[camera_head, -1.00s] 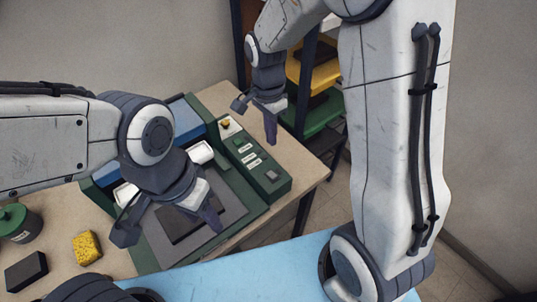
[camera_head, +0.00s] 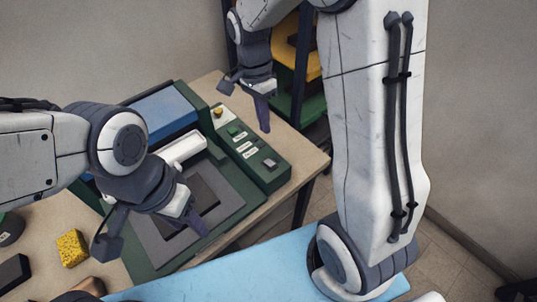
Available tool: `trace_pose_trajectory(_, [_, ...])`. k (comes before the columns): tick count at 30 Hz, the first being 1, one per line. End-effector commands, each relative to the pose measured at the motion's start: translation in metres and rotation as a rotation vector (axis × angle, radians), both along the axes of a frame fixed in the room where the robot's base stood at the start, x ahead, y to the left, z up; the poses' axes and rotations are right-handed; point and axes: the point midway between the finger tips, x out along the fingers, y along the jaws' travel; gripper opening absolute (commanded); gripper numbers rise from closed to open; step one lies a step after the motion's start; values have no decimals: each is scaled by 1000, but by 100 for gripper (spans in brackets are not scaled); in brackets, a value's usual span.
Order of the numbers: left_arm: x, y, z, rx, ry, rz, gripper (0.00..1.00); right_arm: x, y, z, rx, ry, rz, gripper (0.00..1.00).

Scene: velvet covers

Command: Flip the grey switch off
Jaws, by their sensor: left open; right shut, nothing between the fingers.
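The grey switch (camera_head: 270,163) is a small square rocker at the near right end of the green control panel (camera_head: 262,178). Whether it is on or off is too small to tell. My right gripper (camera_head: 263,117) is shut and empty, pointing down above the panel, behind the switch in the picture and apart from it. My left gripper (camera_head: 188,216) is open and empty, over the machine's grey bed with a dark recess (camera_head: 228,205), left of the panel.
The panel also carries a yellow knob (camera_head: 217,112) and several labelled controls. A white roller (camera_head: 183,148) and a blue cover (camera_head: 162,113) lie left of it. A yellow sponge (camera_head: 72,248) and a dark block (camera_head: 12,271) sit at left. Shelving (camera_head: 285,90) stands behind the table.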

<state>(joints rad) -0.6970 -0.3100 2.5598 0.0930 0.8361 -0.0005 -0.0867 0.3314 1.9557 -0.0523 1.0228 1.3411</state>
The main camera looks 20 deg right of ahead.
Motion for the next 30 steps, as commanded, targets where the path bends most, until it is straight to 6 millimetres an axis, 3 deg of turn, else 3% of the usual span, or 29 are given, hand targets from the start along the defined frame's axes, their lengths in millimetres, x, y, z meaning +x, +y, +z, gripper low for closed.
trace_pose_trajectory(9, [0, 0, 10, 0, 0, 0, 50, -13, -4, -67, -1, 8, 0, 0])
trace_pose_trajectory(15, [0, 0, 16, 0, 0, 1, 50, -18, -5, -98, 0, 5, 1, 0])
trace_pose_trajectory(21, [0, 0, 18, 0, 0, 1, 50, -19, -6, -113, 0, 2, 1, 0])
trace_pose_trajectory(30, [0, 0, 18, 0, 0, 1, 50, -19, -6, -115, 0, 0, 1, 0])
